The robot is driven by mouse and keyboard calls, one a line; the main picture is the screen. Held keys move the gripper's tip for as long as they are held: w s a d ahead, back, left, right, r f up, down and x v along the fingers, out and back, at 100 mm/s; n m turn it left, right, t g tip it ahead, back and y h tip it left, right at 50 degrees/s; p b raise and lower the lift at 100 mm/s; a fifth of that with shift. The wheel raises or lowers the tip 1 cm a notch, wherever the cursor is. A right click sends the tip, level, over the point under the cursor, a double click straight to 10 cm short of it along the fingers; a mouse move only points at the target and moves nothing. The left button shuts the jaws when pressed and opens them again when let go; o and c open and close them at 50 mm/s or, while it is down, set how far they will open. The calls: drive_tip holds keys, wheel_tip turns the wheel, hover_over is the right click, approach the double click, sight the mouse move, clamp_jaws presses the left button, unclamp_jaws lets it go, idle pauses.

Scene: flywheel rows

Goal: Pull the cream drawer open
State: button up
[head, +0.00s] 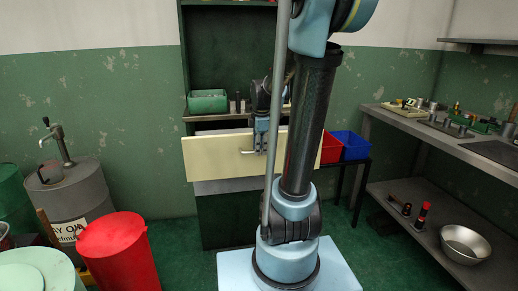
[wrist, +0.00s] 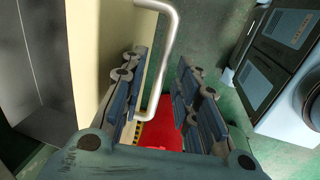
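The cream drawer (head: 212,160) stands out in front of the dark green cabinet, with a gap visible above its front, so it is partly open. Its metal bar handle (head: 246,151) is at the middle of the front. My gripper (head: 262,148) is at the handle, partly hidden by my arm in the head view. In the wrist view, my gripper (wrist: 163,100) is open, with the handle (wrist: 168,60) between its fingers. The handle is closer to the left finger, which is beside the cream front (wrist: 88,45). Firm contact cannot be made out.
A red barrel (head: 118,250) and a grey drum (head: 80,200) stand at left. Red (head: 331,148) and blue (head: 351,145) bins are right of the cabinet. A workbench (head: 440,138) runs along the right wall. Green floor is clear left of my base.

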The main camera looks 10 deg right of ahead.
drive_tip(key=shift+r, duration=0.1)
wheel_tip(320, 180, up, 12)
drive_tip(key=s, duration=0.2)
drive_tip(key=shift+f, duration=0.25)
idle(0.4)
drive_tip(key=shift+s, duration=0.15)
drive_tip(key=s+f+m, duration=1.7)
drive_tip(key=s+f, duration=0.1)
drive_tip(key=s, duration=0.3)
drive_tip(key=shift+s+a+f+m, duration=0.25)
drive_tip(key=shift+a+m, duration=0.05)
drive_tip(key=shift+w+f, duration=0.2)
drive_tip(key=shift+w, duration=0.25)
